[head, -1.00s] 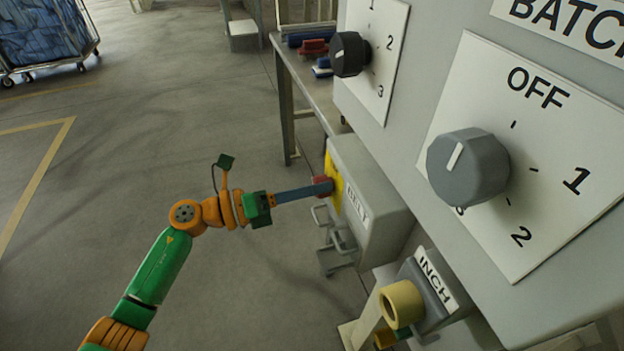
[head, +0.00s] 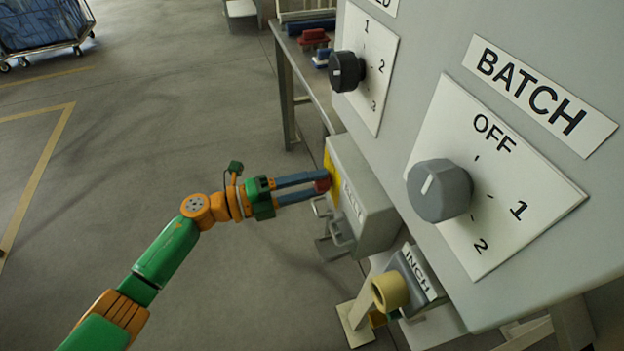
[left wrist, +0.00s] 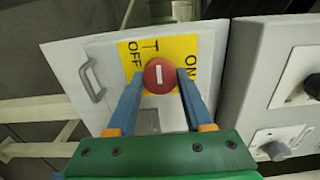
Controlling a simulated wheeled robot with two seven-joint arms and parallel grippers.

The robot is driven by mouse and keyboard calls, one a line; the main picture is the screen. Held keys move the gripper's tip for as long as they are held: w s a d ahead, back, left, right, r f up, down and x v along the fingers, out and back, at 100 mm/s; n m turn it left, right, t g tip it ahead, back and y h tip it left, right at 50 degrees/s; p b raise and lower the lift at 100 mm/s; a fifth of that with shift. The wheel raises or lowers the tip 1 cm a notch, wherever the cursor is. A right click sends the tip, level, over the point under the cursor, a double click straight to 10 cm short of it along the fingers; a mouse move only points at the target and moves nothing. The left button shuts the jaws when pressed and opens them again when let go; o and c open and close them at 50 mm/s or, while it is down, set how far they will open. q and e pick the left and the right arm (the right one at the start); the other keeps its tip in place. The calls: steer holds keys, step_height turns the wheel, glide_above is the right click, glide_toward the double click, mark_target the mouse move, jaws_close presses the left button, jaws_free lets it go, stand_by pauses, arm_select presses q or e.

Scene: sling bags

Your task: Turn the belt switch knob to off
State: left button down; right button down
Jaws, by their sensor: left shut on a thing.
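The belt switch is a grey box (head: 372,212) marked BELT, with a yellow plate (left wrist: 183,48) on its face. The plate reads OFF on the left and ON on the right in the left wrist view. The red knob (left wrist: 159,75) sits on the plate between my fingertips, with a short white mark lying upright in that picture, between the two words. The knob also shows in the head view (head: 323,182). My left gripper (head: 318,186) is shut on the knob, one blue finger on each side. My right gripper is not in view.
The panel holds a BATCH dial (head: 440,190) and a smaller black dial (head: 347,71). Below the switch is a yellow INCH button (head: 390,292). A bench (head: 305,80) stands behind, and a cart of blue cloth (head: 40,28) at upper left. The floor left is clear.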

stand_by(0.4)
arm_select(q)
steer(key=shift+c, duration=1.5)
jaws_free()
steer(key=b+v, duration=0.1)
steer(key=v, duration=0.6)
